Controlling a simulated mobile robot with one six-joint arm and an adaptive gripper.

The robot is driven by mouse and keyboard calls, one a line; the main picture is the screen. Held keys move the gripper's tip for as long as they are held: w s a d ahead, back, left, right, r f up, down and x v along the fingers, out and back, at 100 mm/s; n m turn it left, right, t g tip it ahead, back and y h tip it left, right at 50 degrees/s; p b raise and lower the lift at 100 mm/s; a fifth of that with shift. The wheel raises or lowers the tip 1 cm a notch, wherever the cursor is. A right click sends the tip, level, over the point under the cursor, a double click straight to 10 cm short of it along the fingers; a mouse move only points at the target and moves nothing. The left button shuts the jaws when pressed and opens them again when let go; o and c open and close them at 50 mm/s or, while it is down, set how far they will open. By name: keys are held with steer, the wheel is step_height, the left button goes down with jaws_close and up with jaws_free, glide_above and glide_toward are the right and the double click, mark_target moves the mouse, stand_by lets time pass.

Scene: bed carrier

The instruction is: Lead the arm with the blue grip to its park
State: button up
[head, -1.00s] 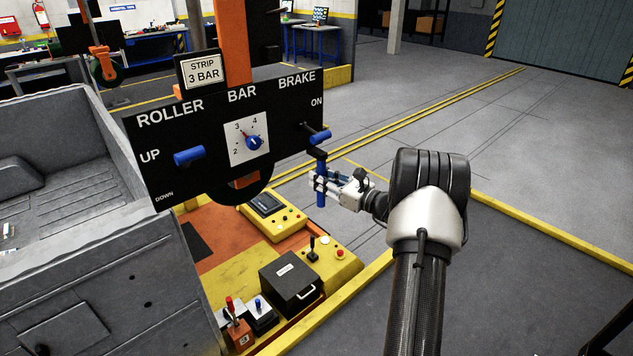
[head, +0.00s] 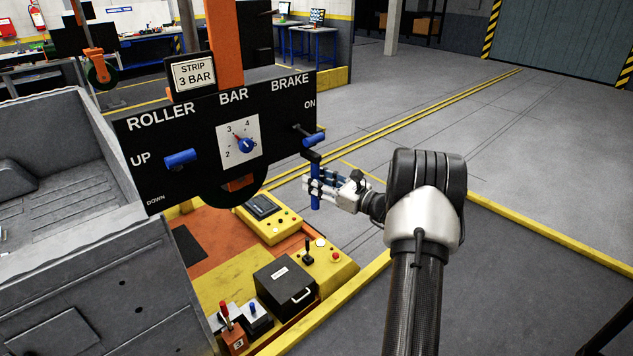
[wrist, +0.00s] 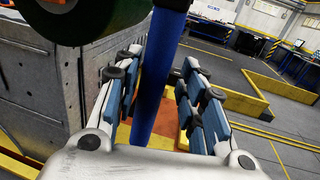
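The blue grip (head: 315,196) is an upright blue bar hanging below the right end of a black panel (head: 219,192) marked ROLLER, BAR and BRAKE. My gripper (head: 316,189) reaches in from the right, with its fingers around the grip at mid height. In the wrist view the blue grip (wrist: 155,90) stands between the two fingers of my gripper (wrist: 158,85). Floor shows on both sides of the bar, so the fingers look open and not closed on it. The panel hangs from an orange post (head: 228,45). I cannot make out a marked park.
A grey vehicle body (head: 140,275) stands close at the left. Below the panel are a yellow console (head: 270,222), a black box (head: 285,283) and small levers (head: 233,325). A yellow floor edging (head: 345,305) runs in front. Grey floor at the right is clear.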

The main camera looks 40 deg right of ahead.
steer(key=shift+a, duration=0.15)
steer(key=v, duration=1.2)
steer(key=shift+w+r, duration=0.1)
stand_by(0.3)
